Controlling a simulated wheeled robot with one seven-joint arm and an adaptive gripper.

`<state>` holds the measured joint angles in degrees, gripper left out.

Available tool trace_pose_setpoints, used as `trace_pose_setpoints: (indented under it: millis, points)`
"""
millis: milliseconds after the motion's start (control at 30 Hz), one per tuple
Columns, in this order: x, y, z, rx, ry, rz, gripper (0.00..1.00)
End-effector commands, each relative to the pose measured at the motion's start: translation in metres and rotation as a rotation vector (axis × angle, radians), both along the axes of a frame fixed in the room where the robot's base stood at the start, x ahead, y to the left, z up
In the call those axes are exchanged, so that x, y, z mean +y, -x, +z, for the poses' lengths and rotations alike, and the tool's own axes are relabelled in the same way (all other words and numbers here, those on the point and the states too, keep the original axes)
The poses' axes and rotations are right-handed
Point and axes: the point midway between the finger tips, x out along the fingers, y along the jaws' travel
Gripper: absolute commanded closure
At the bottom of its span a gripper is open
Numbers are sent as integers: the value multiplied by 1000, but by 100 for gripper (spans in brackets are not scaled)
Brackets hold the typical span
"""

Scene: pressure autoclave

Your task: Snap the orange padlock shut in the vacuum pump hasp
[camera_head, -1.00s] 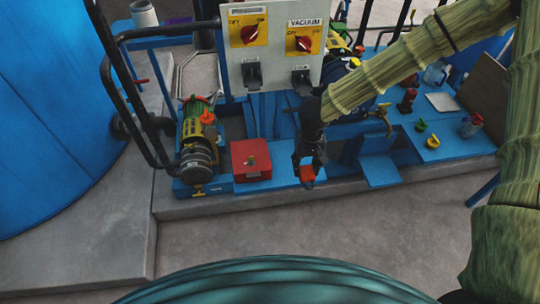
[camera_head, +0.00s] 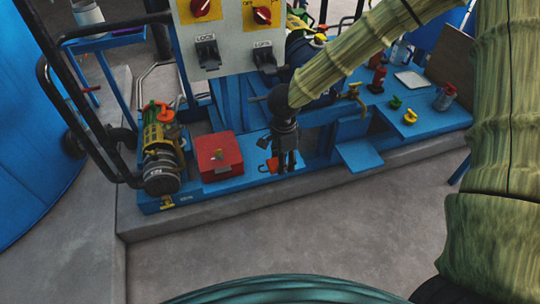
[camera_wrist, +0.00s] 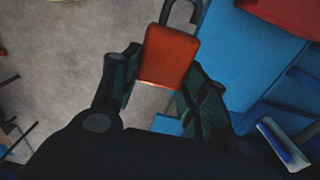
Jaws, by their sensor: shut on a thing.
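The orange padlock (camera_wrist: 168,55) is held between the two fingers of my gripper (camera_wrist: 160,88) in the wrist view. Its dark shackle (camera_wrist: 182,8) points up the picture and is partly cut off, so I cannot tell whether it is latched. In the head view my gripper (camera_head: 285,165) hangs low in front of the white panel (camera_head: 233,35), with the padlock (camera_head: 266,168) at its left side. The right black hasp (camera_head: 265,58), under the right red switch, is above the gripper and apart from the padlock. It is the vacuum hasp, by the panel label seen earlier.
A second hasp (camera_head: 207,52) sits on the panel's left. A red box (camera_head: 219,155) stands on the blue skid left of my gripper. A green and yellow pump (camera_head: 160,155) and black pipes are farther left. Several small items lie on the blue bench at right. The front floor is clear.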

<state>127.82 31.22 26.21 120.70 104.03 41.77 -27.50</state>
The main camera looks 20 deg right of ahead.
Motion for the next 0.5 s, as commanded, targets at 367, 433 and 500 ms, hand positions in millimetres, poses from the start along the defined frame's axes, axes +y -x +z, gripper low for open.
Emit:
trace_pose_setpoints:
  millis: [367,433,500]
  points:
    - [-11,-6,-43,-12,0,-641,87]
    - [-13,-6,-50,-14,0,-761,87]
    - [-15,-7,-57,-14,-1,-880,87]
